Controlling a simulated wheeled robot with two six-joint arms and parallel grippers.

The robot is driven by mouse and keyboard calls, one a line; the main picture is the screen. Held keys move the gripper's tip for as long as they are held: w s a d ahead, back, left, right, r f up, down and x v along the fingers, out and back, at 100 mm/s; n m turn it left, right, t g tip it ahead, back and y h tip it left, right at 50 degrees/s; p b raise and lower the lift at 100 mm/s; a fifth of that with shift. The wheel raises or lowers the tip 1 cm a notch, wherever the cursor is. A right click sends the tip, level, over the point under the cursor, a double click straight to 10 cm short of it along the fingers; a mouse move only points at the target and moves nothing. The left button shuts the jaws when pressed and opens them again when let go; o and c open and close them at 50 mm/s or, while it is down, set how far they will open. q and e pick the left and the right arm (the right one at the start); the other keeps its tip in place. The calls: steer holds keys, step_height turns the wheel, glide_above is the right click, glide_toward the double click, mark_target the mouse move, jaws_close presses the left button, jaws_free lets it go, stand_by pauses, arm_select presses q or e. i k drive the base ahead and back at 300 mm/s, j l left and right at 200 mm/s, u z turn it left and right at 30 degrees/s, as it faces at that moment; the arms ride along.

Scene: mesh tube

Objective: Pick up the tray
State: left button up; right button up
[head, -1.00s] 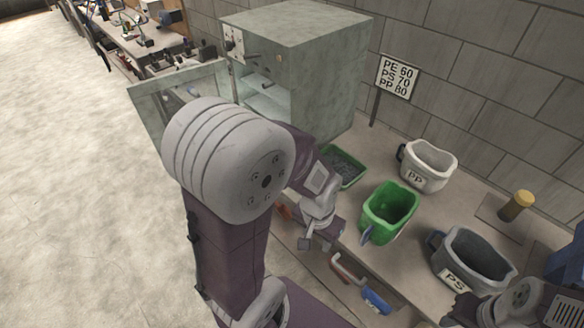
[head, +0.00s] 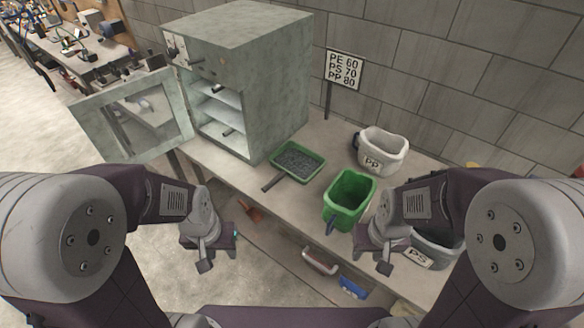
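The tray is a small green pan (head: 289,174) with a dark handle, filled with grey pellets. It lies on the bench in front of the open oven cabinet, its handle pointing toward the front edge. My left gripper (head: 207,258) is to the left of and nearer than the tray, apart from it and in front of the bench edge. My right gripper (head: 382,258) is to the right of and nearer than the tray, in front of the green bin. I see nothing held in either gripper, but their finger gaps are too small to tell.
The cabinet (head: 250,80) has its door (head: 135,120) swung open to the left. A green bin (head: 348,200), a white PP bin (head: 383,148) and a grey PS bin (head: 440,250), partly hidden by my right arm, stand right of the tray. A sign (head: 344,70) stands behind.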

mark_target(293, 159)
steer(key=i+j+z, duration=0.15)
steer(key=z, duration=0.2)
steer(key=i+j+z, duration=0.1)
steer(key=j+z, duration=0.25)
steer(key=i+j+z, duration=0.1)
steer(key=z, duration=0.25)
